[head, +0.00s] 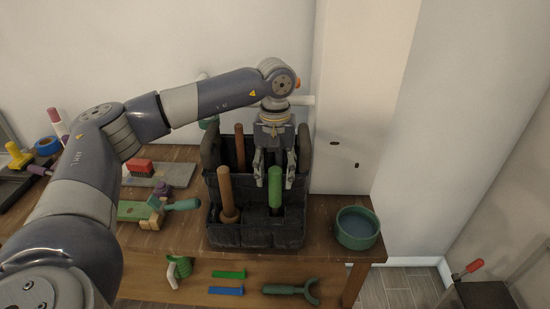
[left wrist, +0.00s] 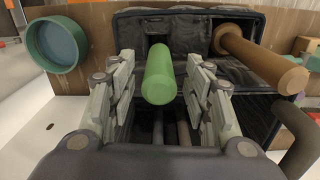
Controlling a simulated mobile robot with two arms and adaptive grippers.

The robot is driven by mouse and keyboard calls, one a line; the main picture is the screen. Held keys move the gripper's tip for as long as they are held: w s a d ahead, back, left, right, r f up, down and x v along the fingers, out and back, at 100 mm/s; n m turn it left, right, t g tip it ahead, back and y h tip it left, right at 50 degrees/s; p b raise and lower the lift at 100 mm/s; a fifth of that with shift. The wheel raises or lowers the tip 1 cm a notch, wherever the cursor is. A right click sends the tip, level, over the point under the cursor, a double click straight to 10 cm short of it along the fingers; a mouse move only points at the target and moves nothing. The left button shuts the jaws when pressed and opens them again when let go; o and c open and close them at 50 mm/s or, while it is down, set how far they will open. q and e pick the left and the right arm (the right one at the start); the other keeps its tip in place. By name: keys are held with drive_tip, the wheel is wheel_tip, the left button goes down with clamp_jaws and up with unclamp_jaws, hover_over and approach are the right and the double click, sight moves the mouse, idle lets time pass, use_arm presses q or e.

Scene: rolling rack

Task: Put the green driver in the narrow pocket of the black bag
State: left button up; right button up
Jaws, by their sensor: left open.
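The green driver (head: 275,187) stands upright in a front pocket of the black bag (head: 228,238), on the right side in the head view. Its lower end is hidden in the pocket. My left gripper (head: 274,170) is above and around the driver's top, with its fingers apart. In the left wrist view the green driver (left wrist: 159,76) lies between the open fingers (left wrist: 160,90), with gaps on both sides. The black bag (left wrist: 190,28) shows behind it. My right gripper is in neither view.
A brown-handled tool (head: 226,192) stands in the bag's front left, and another brown handle (head: 240,148) stands behind. A teal bowl (head: 357,228) sits right of the bag. Blocks and a green-handled tool (head: 182,204) lie left. A white wall (head: 350,100) rises close behind right.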

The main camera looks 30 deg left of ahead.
use_arm(q)
wheel_tip(320, 180, up, 6)
drive_tip(key=shift+d+r+b, duration=0.1)
drive_tip(key=shift+r+b, duration=0.05)
drive_tip(key=shift+b, duration=0.65)
drive_tip(key=shift+r, duration=0.65)
